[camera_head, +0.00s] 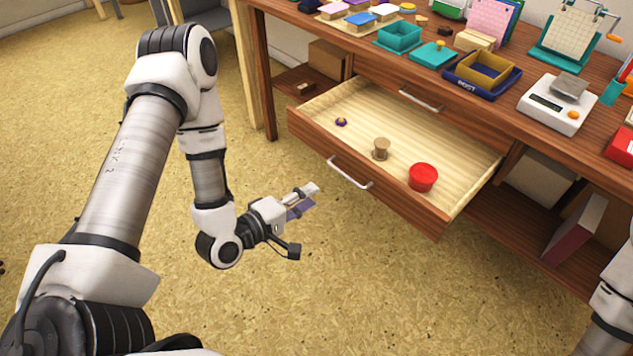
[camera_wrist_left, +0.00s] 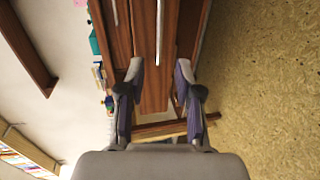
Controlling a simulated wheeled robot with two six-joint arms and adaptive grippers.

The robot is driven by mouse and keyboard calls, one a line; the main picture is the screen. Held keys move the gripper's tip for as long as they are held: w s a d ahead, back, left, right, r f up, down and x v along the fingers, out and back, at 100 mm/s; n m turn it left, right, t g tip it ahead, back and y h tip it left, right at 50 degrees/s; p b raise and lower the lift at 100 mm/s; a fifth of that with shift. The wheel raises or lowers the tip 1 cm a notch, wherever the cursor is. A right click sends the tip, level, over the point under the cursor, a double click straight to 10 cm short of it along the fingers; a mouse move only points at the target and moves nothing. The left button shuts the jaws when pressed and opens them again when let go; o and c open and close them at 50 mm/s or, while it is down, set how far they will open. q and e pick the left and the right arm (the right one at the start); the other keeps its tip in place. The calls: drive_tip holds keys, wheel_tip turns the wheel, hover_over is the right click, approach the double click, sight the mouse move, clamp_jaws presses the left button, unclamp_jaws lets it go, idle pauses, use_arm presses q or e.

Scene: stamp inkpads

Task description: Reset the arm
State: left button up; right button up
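My left arm comes in from the left in the head view. Its gripper (camera_head: 305,198) hangs in the air over the floor, in front of the open drawer and apart from it. In the left wrist view the two fingers of this gripper (camera_wrist_left: 158,78) stand apart with nothing between them; the desk's wooden front shows beyond. The drawer (camera_head: 305,125) is pulled out and holds a small purple-and-yellow item (camera_head: 341,122), a tan spool-shaped piece (camera_head: 381,149) and a red round container (camera_head: 423,177). Part of my right arm shows at the right edge; its gripper is out of frame.
The desk top carries a blue POST tray (camera_head: 483,75), a white scale (camera_head: 555,104), teal boxes (camera_head: 399,36) and inkpads (camera_head: 360,18). A dark red book (camera_head: 576,230) stands on the lower shelf. The floor (camera_head: 330,290) before the drawer is clear.

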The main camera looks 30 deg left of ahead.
use_arm(q)
drive_tip(key=s+d+f+m+g+y, duration=0.1)
drive_tip(key=s+d+f+m+g, duration=0.15)
drive_tip(key=f, duration=0.35)
drive_tip(key=s+d+f+m+g, duration=0.2)
drive_tip(key=s+f+m+g, duration=0.1)
drive_tip(key=s+f+g, duration=0.15)
drive_tip(key=s+a+f+m+g+y, duration=0.2)
drive_tip(key=s+a+f+m+g, duration=0.15)
drive_tip(key=s, duration=0.35)
drive_tip(key=s+a+f+m+g+y, duration=0.2)
drive_tip(key=s+f+m+g, duration=0.2)
drive_tip(key=s, duration=0.3)
wheel_tip(320, 180, up, 22)
drive_tip(key=p, duration=2.1)
drive_tip(key=shift+d+f+m, duration=0.25)
drive_tip(key=shift+m, duration=0.05)
